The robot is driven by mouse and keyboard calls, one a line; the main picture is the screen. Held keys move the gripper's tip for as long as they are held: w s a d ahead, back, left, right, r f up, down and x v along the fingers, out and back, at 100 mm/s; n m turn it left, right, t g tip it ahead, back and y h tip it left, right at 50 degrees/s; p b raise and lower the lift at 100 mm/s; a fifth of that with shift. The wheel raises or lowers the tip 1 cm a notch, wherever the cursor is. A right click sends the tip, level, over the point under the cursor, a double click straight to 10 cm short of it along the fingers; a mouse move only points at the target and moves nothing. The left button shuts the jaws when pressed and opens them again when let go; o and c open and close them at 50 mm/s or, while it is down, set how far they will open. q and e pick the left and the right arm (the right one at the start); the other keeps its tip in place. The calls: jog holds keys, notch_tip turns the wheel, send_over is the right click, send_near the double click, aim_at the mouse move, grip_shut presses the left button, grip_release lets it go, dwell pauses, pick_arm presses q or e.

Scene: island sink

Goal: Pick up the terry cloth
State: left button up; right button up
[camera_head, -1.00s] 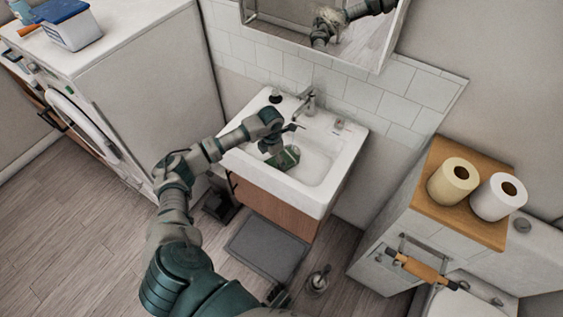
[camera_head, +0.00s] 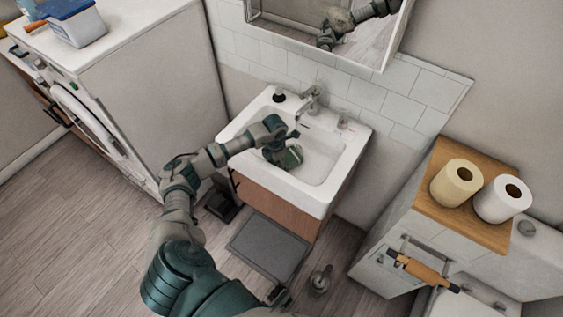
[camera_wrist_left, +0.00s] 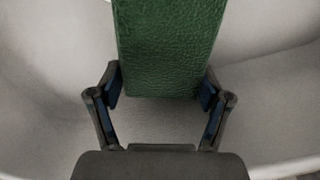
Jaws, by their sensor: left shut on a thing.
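The terry cloth is a green, pebbly-textured block-like piece (camera_head: 291,158) in the left part of the white sink basin. In the left wrist view the cloth (camera_wrist_left: 168,45) fills the top middle, its near end between the two fingers. My left gripper (camera_wrist_left: 160,92) is shut on it, with the blue pads against both sides. In the head view my left gripper (camera_head: 284,148) reaches over the sink's left rim and partly covers the cloth. I cannot tell whether the cloth still touches the basin. My right gripper is not in view.
The sink (camera_head: 322,196) has a faucet (camera_head: 312,101) at its back, a dark round item (camera_head: 279,96) at its back left corner and a glass (camera_head: 344,119) at its back right. A washing machine (camera_head: 150,90) stands left. A cabinet with paper rolls (camera_head: 455,183) stands right.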

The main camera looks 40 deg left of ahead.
pick_arm(q)
jog(key=shift+a+r, duration=0.15)
jog(key=shift+r, duration=0.15)
jog(key=shift+r+p, duration=2.3)
jog(key=shift+r, duration=11)
jog(key=d+f+n+p, duration=0.5)
jog(key=d+f+n, duration=0.4)
jog(key=d+f, duration=0.8)
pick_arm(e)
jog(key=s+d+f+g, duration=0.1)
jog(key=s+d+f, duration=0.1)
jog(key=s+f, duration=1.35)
pick_arm(q)
jog(key=b, duration=0.7)
send_over(291, 162)
jog(key=shift+d+f, duration=0.1)
jog(key=shift+f, duration=1)
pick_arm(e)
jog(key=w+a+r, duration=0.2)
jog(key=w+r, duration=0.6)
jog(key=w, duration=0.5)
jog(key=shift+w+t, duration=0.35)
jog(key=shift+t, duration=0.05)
